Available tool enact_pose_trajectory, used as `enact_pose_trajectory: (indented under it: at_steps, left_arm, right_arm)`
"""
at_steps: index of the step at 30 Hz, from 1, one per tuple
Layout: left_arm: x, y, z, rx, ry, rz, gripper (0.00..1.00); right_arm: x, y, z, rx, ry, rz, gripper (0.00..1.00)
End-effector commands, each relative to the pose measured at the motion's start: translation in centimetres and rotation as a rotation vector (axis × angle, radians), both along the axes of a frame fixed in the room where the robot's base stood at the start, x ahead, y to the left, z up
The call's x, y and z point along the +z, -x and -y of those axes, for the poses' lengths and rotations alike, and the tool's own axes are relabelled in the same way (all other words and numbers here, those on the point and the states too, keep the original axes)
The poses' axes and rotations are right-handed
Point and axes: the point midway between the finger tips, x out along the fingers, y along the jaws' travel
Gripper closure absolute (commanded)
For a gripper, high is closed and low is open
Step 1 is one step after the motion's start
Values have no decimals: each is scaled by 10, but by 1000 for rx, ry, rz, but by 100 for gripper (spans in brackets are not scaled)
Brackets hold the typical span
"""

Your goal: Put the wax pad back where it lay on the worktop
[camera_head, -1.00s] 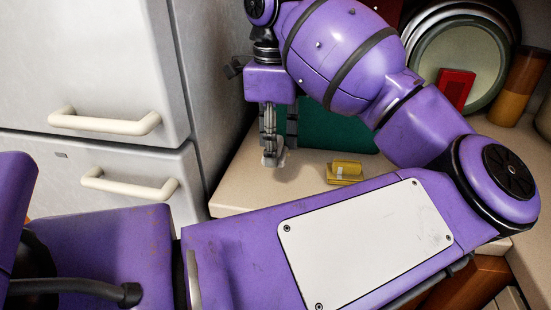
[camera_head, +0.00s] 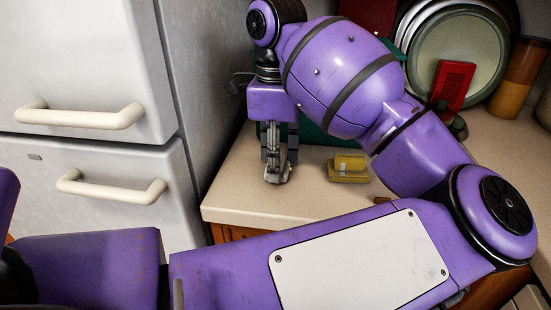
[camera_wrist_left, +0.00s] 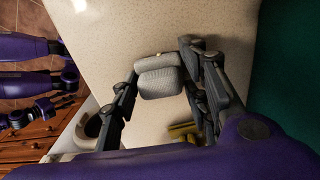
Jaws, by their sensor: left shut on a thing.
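The wax pad, a small grey rounded block (camera_wrist_left: 158,75), sits between the fingers of my left gripper (camera_wrist_left: 162,88) in the left wrist view. In the head view my left gripper (camera_head: 277,172) points down over the left part of the beige worktop (camera_head: 255,200), shut on the pad. The pad shows there only as a pale bit at the fingertips. It is close to the worktop; I cannot tell whether it touches. In the left wrist view, parts of my other arm show small at the left edge; its jaw state is unclear.
A yellow block-like item (camera_head: 348,168) lies on the worktop just right of my left gripper. A green board (camera_head: 318,134) stands behind. A red item (camera_head: 452,84), a round tray (camera_head: 462,50) and an orange-brown jar (camera_head: 520,75) are back right. A fridge (camera_head: 90,70) stands left.

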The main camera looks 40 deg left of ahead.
Motion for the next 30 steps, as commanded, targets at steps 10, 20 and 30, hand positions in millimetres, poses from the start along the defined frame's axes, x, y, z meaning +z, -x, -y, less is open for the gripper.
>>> enact_pose_trajectory:
  at_steps: [10,20,30]
  left_arm:
    - [-2,0,0,1,0,0,39]
    - [10,-1,0,0,0,4,39]
    - [81,-1,-1,-1,1,6,39]
  right_arm:
    - [-1,-5,0,4,0,8,60]
    - [4,-13,-2,8,-3,23,60]
    - [12,-12,-3,11,0,24,60]
